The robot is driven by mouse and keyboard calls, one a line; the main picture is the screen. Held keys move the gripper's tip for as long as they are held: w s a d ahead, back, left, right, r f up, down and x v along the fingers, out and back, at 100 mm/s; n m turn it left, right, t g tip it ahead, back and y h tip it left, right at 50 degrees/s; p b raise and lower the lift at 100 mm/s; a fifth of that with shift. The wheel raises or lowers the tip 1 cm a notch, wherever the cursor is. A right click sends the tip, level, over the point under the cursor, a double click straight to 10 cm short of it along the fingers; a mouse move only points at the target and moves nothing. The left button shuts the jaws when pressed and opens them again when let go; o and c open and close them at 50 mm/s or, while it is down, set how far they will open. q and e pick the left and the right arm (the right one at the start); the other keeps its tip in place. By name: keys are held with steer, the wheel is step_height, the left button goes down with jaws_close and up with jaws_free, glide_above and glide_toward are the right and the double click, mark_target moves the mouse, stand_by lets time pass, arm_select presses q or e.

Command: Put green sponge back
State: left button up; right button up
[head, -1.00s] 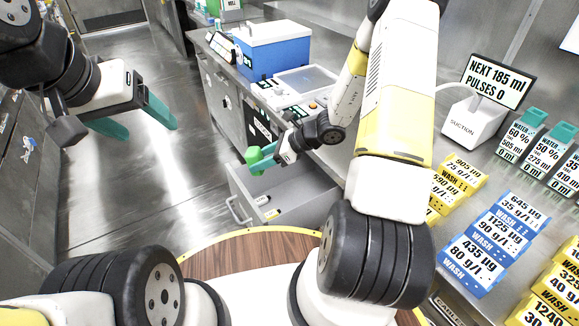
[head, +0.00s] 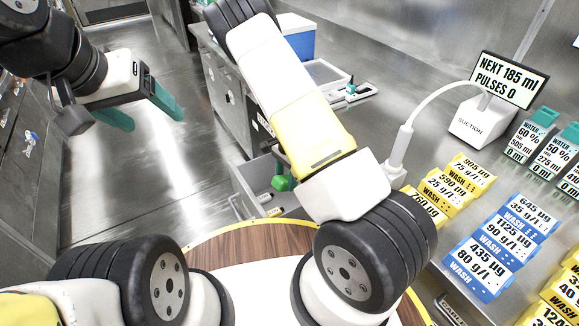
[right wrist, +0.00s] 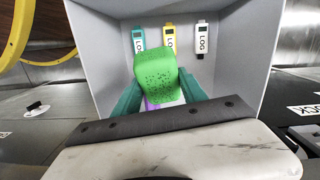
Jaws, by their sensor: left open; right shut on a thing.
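The green sponge (right wrist: 155,72) is gripped between the teal fingers of my right gripper (right wrist: 158,90). It also shows in the head view (head: 281,183), partly hidden by my right arm. The sponge is over the inside of an open grey drawer (head: 256,174). In the right wrist view the drawer's walls (right wrist: 100,58) surround it; I cannot tell whether it touches the bottom. Something purple (right wrist: 152,104) shows below the sponge, mostly hidden. My left gripper (head: 140,110) is open and empty, at the upper left, over the floor and away from the drawer.
Several log devices, one teal (right wrist: 138,40), one yellow (right wrist: 170,38) and one white (right wrist: 202,40), lie in the drawer. A suction unit (head: 475,122), a blue box (head: 297,38), and yellow and blue labelled blocks (head: 495,245) stand on the counter.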

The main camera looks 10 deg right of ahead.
steer(key=shift+d+f+n+h, duration=0.15)
steer(key=shift+f+n+h, duration=0.1)
steer(key=shift+n+h, duration=0.05)
steer(key=shift+w+d+f+n+t+h, duration=0.5)
steer(key=shift+w+d+n+t+h, duration=0.15)
steer(key=shift+w+d+n, duration=0.2)
steer(key=shift+w+d+f+n+t, duration=0.6)
steer(key=shift+w+d+n+t, duration=1.05)
steer(key=shift+w+n, duration=1.15)
steer(key=shift+m+h, duration=0.25)
steer(key=shift+h, duration=0.3)
steer(key=f, duration=1.3)
steer(key=shift+w+a, duration=0.1)
steer(key=shift+w, duration=0.2)
steer(key=w, duration=0.1)
steer(key=w+d, duration=0.1)
steer(key=w, duration=0.1)
steer(key=shift+w+d+f, duration=0.3)
steer(key=shift+d+f, duration=0.1)
steer(key=shift+f, duration=0.3)
steer(key=o, duration=1.3)
